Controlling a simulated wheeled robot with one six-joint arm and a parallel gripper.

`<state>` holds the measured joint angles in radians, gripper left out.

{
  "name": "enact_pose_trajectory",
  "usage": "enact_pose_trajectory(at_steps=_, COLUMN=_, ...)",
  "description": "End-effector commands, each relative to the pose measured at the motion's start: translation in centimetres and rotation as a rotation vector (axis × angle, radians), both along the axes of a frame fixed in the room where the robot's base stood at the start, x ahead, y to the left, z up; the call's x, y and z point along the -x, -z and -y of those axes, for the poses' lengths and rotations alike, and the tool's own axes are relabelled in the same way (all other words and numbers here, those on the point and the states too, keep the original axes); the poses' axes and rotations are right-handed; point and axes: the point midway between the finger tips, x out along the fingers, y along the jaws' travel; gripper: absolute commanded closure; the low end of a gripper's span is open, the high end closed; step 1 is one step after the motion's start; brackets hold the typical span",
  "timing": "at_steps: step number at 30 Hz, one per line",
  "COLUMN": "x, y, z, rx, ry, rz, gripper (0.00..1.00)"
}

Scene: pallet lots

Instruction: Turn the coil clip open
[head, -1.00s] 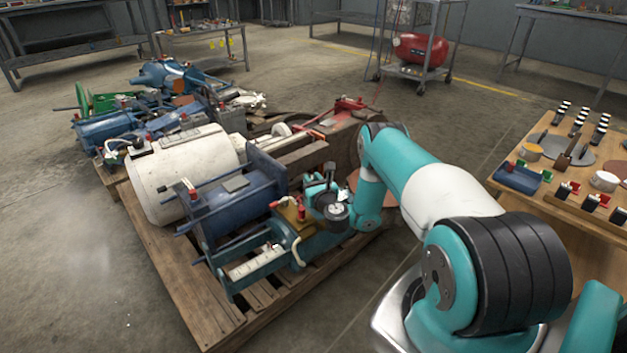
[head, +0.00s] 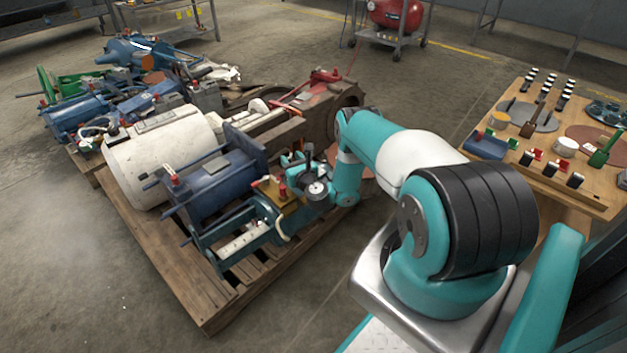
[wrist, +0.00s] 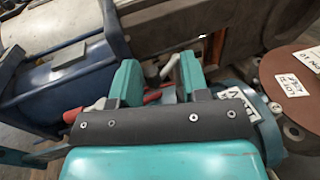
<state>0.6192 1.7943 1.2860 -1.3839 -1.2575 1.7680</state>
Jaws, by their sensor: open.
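My gripper (wrist: 158,82) is open in the wrist view, its two teal fingers apart over the machine parts. A pale grey lever (wrist: 169,66) shows between the fingertips, and a red part (wrist: 152,96) lies below it, partly hidden by the gripper body. I cannot tell for sure which part is the coil clip. In the head view my gripper (head: 298,160) is small above the teal machine (head: 247,240) on the pallet. A red-capped fitting (head: 283,190) stands on that machine's brass-coloured block, just below and left of the gripper.
A blue motor (head: 208,180) and a white cylinder (head: 160,168) lie beside the teal machine on the wooden pallet (head: 190,290). A brown disc with labels (wrist: 292,80) is at the right in the wrist view. A wooden table (head: 530,180) with small parts stands at the right.

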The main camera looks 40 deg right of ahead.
Motion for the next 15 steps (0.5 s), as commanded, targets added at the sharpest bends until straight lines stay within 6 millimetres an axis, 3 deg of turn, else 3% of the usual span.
enact_pose_trajectory(at_steps=1, x=0.3, y=-0.9, z=-0.1, rx=0.000, ry=0.000, rz=-0.001, gripper=0.58)
enact_pose_trajectory(at_steps=11, x=2.1, y=-1.0, z=-0.8, rx=-0.001, ry=0.001, rz=-0.003, gripper=0.58)
enact_pose_trajectory(at_steps=15, x=5.3, y=-0.9, z=-1.8, rx=-0.004, ry=0.003, rz=-0.003, gripper=0.58)
